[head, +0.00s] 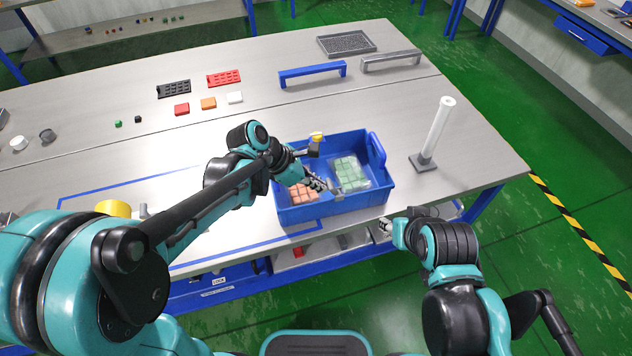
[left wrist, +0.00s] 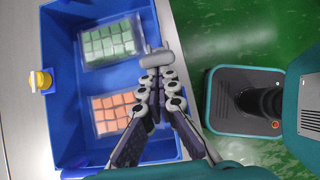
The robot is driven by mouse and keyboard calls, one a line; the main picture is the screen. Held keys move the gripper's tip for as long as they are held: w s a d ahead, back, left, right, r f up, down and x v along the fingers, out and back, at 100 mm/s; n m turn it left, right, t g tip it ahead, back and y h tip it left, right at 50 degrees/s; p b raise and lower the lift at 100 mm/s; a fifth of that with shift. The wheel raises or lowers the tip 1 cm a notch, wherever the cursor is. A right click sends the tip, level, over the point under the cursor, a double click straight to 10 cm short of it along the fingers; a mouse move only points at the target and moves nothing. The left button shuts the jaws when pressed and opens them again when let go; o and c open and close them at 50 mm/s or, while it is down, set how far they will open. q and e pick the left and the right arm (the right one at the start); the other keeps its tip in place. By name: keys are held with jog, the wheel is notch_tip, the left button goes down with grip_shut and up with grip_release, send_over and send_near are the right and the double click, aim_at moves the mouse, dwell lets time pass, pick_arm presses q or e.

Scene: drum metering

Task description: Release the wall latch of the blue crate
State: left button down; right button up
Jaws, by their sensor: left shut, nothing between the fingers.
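The blue crate (head: 345,210) stands at the front edge of the metal table, holding a pack of green blocks (head: 348,172) and a pack of orange blocks (head: 301,193). In the left wrist view the crate (left wrist: 65,125) fills the left half. A grey bar-like piece (left wrist: 156,58), which may be the latch, is at the crate's near wall, just beyond my left fingertips. My left gripper (head: 325,187) is shut and empty over that wall; it also shows in the left wrist view (left wrist: 158,76). Whether it touches the piece is unclear. My right gripper (head: 388,229) is small beside the crate's front right corner.
A yellow-topped piece (head: 316,138) is at the crate's far wall. A white upright post (head: 438,130) stands to the right on a grey base. Blue and grey bar handles and small coloured blocks lie farther back. The table right of the crate is mostly clear.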

aim_at(331, 182)
pick_arm(q)
jog(key=d+r+y+p, duration=0.1)
jog(key=d+y+p, duration=0.1)
jog(key=shift+w+r+g+y+p, duration=0.2)
jog(key=shift+r+g+y+p, duration=0.1)
jog(key=shift+r+y, duration=0.1)
jog(key=shift+w+d+y+p, duration=0.1)
jog(key=shift+d+y+p, duration=0.2)
jog(key=shift+y, duration=0.1)
jog(key=shift+w+d+r+g+y+p, duration=0.15)
jog(key=shift+d+g+y+p, duration=0.35)
jog(key=shift+y, duration=0.3)
jog(key=shift+w+d+y, duration=0.15)
jog(key=shift+d+y, duration=0.5)
jog(key=shift+y, duration=0.25)
jog(key=shift+w+d, duration=0.1)
jog(key=shift+d, duration=0.3)
jog(key=shift+r, duration=0.1)
